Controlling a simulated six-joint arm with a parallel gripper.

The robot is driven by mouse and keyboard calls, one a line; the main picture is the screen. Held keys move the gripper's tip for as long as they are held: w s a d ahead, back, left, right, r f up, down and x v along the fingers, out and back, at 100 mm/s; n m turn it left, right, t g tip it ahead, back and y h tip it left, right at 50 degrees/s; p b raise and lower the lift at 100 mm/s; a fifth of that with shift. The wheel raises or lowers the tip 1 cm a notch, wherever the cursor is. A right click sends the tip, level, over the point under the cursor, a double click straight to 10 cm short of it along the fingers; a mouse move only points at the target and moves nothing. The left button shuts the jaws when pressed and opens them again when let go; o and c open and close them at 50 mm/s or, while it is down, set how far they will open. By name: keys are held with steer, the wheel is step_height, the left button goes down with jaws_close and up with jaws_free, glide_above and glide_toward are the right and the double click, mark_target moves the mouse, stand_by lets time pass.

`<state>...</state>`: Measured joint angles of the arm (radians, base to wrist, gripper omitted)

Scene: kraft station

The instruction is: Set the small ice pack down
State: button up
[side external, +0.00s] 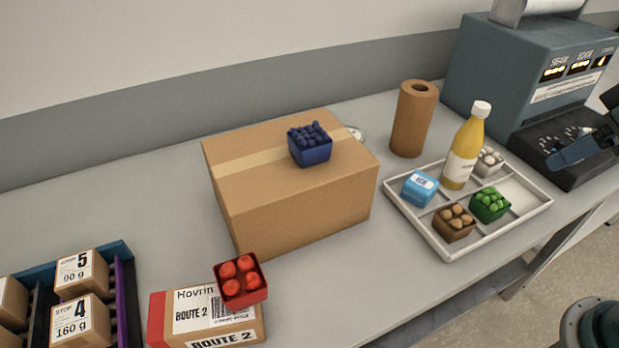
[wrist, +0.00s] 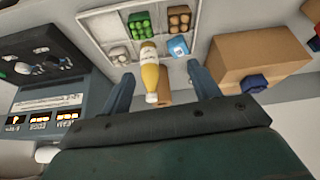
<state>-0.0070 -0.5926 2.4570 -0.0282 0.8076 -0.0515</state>
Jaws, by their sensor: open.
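The small ice pack (side external: 420,188) is a light blue block with a white label. It sits in the back left compartment of the white divided tray (side external: 443,251). In the wrist view the ice pack (wrist: 179,46) also lies in the tray, apart from my gripper. My gripper (wrist: 160,82) is open, with its two dark fingers spread and nothing held between them. In the side view only part of my gripper shows at the right edge, over the dark machine.
The tray also holds a yellow bottle (side external: 464,150), green (side external: 490,203), brown (side external: 454,222) and white items. A kraft roll (side external: 411,120) stands behind. A large carton (side external: 300,206) carries a blue berry punnet (side external: 310,150). A red punnet (side external: 240,281) sits on a labelled box. A sealing machine (side external: 520,75) stands right.

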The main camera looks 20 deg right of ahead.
steer(key=shift+m, duration=0.5)
steer(key=shift+s+d+r, duration=0.15)
steer(key=shift+s+d, duration=0.05)
steer(key=shift+s, duration=0.8)
steer(key=shift+s+d+r, duration=0.1)
steer(key=shift+s+d, duration=0.05)
steer(key=shift+s, duration=0.85)
